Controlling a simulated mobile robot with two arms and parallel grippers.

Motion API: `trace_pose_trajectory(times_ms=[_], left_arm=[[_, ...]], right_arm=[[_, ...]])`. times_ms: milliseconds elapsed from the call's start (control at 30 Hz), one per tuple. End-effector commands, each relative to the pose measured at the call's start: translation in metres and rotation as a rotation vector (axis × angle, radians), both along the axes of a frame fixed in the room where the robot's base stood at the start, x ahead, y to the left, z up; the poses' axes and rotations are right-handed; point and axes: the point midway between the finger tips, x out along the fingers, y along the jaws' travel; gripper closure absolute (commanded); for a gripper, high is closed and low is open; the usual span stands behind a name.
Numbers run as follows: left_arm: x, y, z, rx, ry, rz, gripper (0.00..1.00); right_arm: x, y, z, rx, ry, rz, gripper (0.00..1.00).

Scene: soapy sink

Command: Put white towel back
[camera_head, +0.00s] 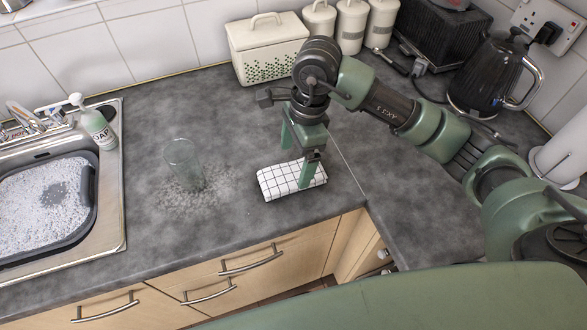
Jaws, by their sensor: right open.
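The white towel (278,184), folded and marked with a dark grid, lies flat on the grey counter near its front edge. My right gripper (298,162) points down over the towel with its fingers apart. Its nearer finger overlaps the right part of the towel in the picture. Its other finger shows behind the towel's far side. I cannot tell whether either finger touches the cloth. My left gripper is not in view.
A clear glass (184,165) stands on a wet, speckled patch left of the towel. The sink (112,200) holds a soapy basin, with a soap bottle (97,126) beside it. A bread box (266,48), canisters (351,22) and a black kettle (487,75) stand at the back.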

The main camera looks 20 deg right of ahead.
Motion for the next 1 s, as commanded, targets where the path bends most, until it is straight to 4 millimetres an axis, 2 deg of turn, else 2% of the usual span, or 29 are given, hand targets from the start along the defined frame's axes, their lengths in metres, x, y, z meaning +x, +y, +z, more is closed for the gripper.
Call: trace_pose_trajectory(times_ms=[33,200,400,567,1000], left_arm=[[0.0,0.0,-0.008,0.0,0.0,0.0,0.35],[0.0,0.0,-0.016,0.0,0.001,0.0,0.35],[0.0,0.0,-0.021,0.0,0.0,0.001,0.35],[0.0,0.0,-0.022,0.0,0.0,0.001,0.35],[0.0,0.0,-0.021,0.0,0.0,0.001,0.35]], right_arm=[[0.002,-0.003,0.01,-0.001,-0.008,0.0,0.11],[0.002,-0.007,0.045,-0.001,-0.006,-0.001,0.11],[0.001,-0.011,0.07,-0.001,-0.003,-0.001,0.11],[0.0,-0.012,0.076,-0.001,0.0,0.0,0.11],[0.0,-0.012,0.077,-0.001,0.0,-0.001,0.11]])
